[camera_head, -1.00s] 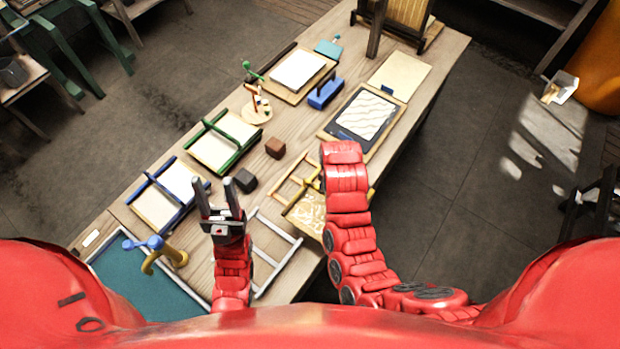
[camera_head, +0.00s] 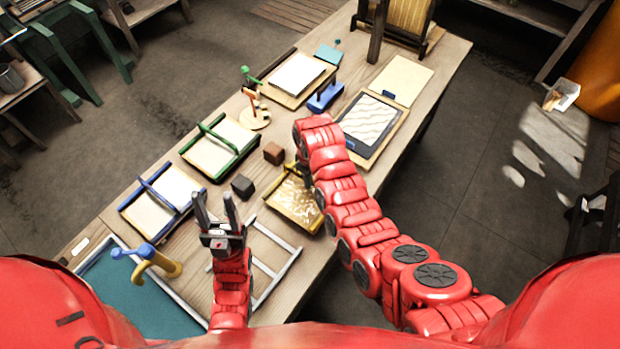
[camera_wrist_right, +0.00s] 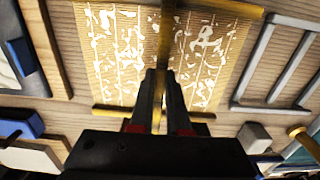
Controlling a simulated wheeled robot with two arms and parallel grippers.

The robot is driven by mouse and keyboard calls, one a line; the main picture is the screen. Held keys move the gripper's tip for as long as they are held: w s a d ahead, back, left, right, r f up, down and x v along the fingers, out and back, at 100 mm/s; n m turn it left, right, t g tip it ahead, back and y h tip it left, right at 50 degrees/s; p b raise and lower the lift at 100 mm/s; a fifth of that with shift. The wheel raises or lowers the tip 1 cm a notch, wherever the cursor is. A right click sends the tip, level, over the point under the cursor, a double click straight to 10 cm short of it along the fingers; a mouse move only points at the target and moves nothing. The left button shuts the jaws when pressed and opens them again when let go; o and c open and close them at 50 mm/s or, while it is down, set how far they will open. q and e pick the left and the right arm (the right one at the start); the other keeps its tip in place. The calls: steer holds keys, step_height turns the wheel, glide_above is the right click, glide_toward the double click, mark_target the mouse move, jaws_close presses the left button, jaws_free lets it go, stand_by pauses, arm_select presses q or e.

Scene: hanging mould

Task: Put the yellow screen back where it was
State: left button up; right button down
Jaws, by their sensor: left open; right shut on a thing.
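The yellow screen (camera_head: 292,204), a mesh with pale patches and yellow bars, is at the near right edge of the table. My right gripper (camera_head: 303,178) is over its far right side, partly hidden by my arm. In the right wrist view, my right gripper (camera_wrist_right: 160,84) is shut on the screen's upright yellow handle, and the mesh (camera_wrist_right: 215,60) lies beyond the fingers. I cannot tell whether the screen touches the table. My left gripper (camera_head: 216,205) is open and empty, left of the grey frame (camera_head: 268,290).
A green-handled screen (camera_head: 215,158) and a blue-handled screen (camera_head: 160,205) lie further left. A black-framed tray (camera_head: 385,105) lies beyond my right arm. A teal basin (camera_head: 125,290) is at near left.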

steer(key=shift+f, duration=0.55)
steer(key=shift+f, duration=0.2)
steer(key=c, duration=0.9)
jaws_free()
